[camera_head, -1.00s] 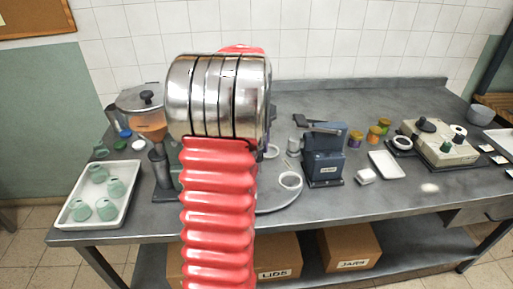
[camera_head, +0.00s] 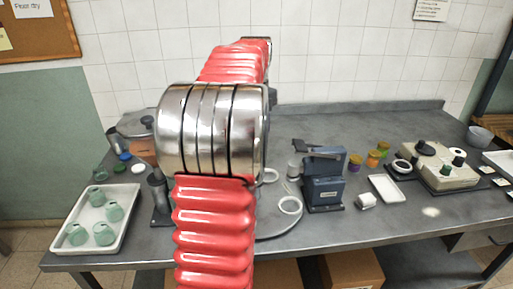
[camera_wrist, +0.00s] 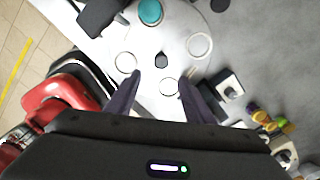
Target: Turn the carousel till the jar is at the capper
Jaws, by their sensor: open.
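The carousel is a round grey plate (camera_wrist: 190,18) with white rings and a small dark central peg (camera_wrist: 161,60) in the wrist view. A teal jar (camera_wrist: 150,12) stands on it at the top edge of that view. In the head view my arm hides most of the carousel; its right rim (camera_head: 283,229) shows. The blue capper (camera_head: 323,182) stands right of the carousel; it also shows in the wrist view (camera_wrist: 229,86). My gripper (camera_wrist: 159,76) is open and empty over the carousel, its fingertips around the near side of the peg. Contact cannot be told.
A white tray (camera_head: 119,230) with several green jars is at the left, near a hopper (camera_head: 141,148) and a dark post (camera_head: 158,197). Right of the capper are small coloured jars (camera_head: 373,159), a white tray (camera_head: 387,190) and a beige machine (camera_head: 437,168).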

